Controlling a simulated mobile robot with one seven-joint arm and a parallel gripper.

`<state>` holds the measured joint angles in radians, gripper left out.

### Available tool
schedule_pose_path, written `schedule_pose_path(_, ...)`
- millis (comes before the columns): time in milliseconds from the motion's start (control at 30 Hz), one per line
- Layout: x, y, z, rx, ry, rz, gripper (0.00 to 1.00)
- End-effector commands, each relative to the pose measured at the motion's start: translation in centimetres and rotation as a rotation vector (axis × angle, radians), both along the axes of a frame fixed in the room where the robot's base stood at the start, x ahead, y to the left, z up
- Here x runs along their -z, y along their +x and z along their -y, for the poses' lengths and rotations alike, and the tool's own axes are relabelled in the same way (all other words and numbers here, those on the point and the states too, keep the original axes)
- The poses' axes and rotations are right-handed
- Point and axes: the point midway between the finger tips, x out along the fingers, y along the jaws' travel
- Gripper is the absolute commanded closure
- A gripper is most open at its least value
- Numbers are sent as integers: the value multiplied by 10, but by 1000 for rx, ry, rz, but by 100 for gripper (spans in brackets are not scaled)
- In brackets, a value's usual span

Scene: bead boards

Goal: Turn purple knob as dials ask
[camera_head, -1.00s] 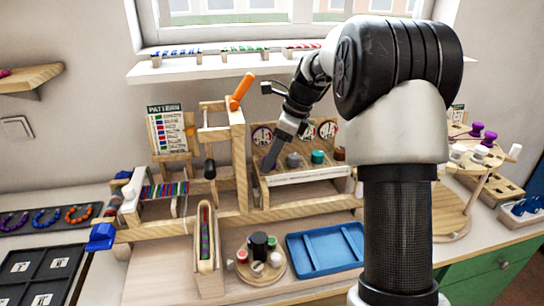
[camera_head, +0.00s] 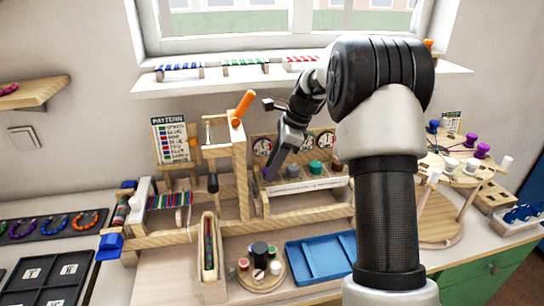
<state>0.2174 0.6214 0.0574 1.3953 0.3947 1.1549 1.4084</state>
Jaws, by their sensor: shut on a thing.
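A wooden dial box (camera_head: 308,184) with a pale front strip stands at the back middle of the bench. Round white dials (camera_head: 262,147) are set in its back panel. A row of knobs runs along it: a purple knob (camera_head: 267,173) at the left end, then a grey knob (camera_head: 293,170), a teal knob (camera_head: 315,167) and a brown knob (camera_head: 336,165). My gripper (camera_head: 271,170) reaches down from the upper right and is shut on the purple knob, mostly hiding it. The dial pointers are too small to read, and my gripper partly covers the dials behind it.
A wooden loom-like frame (camera_head: 240,180) with an orange handle (camera_head: 243,107) stands close left of my gripper. A pattern card (camera_head: 171,139) is behind it. A blue tray (camera_head: 318,252) and a round stand (camera_head: 262,276) with spools lie in front. A tiered stand (camera_head: 440,228) is at right.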

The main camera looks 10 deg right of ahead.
Motion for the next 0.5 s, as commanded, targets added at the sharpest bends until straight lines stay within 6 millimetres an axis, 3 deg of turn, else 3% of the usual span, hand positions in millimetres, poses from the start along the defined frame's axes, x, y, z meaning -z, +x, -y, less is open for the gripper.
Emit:
schedule_pose_path(33, -7, 0, 0, -36, 1, -3, 94)
schedule_pose_path(500, -3, 3, 0, -304, 0, 0, 94)
